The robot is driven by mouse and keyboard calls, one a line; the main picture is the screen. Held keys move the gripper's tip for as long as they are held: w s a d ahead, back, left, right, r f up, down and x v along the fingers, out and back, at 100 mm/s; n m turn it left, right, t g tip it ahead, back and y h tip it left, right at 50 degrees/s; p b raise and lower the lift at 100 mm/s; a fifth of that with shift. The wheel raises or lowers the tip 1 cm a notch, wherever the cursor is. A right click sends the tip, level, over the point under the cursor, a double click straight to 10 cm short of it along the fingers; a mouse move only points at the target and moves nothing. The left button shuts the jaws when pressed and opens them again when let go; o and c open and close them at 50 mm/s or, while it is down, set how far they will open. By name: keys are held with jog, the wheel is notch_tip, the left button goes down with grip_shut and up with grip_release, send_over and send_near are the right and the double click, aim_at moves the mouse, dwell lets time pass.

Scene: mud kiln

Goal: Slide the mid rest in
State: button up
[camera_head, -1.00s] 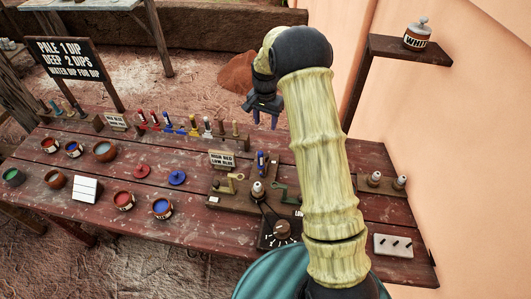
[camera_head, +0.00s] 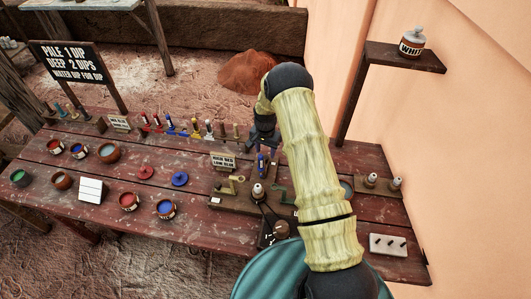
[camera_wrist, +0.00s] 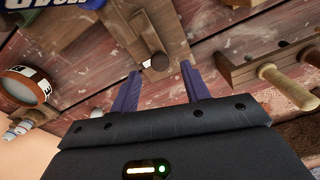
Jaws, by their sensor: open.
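No part in view is labelled as the mid rest, and I cannot tell for certain which one it is. A wooden fixture board (camera_head: 225,203) on the bench carries a brass bracket (camera_head: 235,182), a white-topped peg (camera_head: 257,192) and a green bracket (camera_head: 279,194). A blue upright piece (camera_head: 261,163) stands at its back. My gripper (camera_head: 263,146) is low behind the board, its fingertips partly hidden. In the wrist view my gripper (camera_wrist: 160,69) is open and empty, with a wooden block with a round peg end (camera_wrist: 160,61) ahead of its fingers.
A rack with wooden handles (camera_wrist: 250,65) is close on the right in the wrist view.

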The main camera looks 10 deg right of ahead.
aim_at(266, 157)
jog(key=shift+f+p, duration=0.4)
jog(key=shift+f, duration=1.3)
grip_shut()
